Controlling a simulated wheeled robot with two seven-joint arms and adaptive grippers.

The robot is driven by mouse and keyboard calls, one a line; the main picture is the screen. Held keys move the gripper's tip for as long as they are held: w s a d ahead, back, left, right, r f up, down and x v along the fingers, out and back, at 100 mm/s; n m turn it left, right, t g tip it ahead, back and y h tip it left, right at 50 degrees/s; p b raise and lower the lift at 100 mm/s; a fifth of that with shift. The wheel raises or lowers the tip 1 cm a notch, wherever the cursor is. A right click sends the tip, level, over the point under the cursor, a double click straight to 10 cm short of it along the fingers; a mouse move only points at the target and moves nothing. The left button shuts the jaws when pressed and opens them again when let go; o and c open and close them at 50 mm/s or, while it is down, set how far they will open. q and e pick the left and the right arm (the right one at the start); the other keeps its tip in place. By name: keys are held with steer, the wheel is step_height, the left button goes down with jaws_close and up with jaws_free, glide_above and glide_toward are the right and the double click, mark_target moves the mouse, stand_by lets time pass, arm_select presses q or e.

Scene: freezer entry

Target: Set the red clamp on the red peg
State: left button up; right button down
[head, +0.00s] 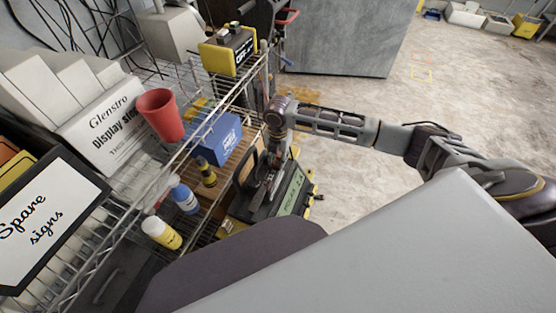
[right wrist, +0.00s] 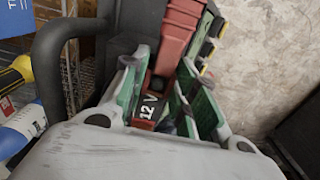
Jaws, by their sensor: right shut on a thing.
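My right gripper (head: 266,178) reaches down over a dark device with a greenish screen (head: 292,190) and yellow edges, on the right side of the wire rack. In the right wrist view, my right gripper (right wrist: 168,98) has its green and white fingers on either side of the red clamp (right wrist: 181,32), shut on it. A white "12 V" marking (right wrist: 148,110) shows on a dark surface between the fingers. The clamp is too small to make out in the head view. I cannot make out the red peg in either view. My left gripper is not in view.
The rack holds a red cup (head: 161,115), a blue box (head: 218,138), a blue and white bottle (head: 184,196), a yellow and white can (head: 161,233) and a yellow-black unit (head: 227,50). A black handle (right wrist: 48,65) stands left of the fingers. Open floor (head: 450,100) lies right.

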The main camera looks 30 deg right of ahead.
steer(key=shift+r, duration=0.1)
steer(key=shift+r, duration=0.8)
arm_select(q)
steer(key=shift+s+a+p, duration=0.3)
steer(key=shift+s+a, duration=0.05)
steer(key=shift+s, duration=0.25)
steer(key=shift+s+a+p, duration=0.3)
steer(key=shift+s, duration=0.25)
arm_select(e)
step_height(320, 180, up, 8)
steer(key=shift+r, duration=0.15)
arm_select(q)
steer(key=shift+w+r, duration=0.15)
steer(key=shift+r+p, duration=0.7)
steer(key=shift+p, duration=0.15)
arm_select(e)
steer(key=shift+r, duration=0.55)
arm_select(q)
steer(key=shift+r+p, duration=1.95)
arm_select(e)
steer(key=shift+r, duration=1.45)
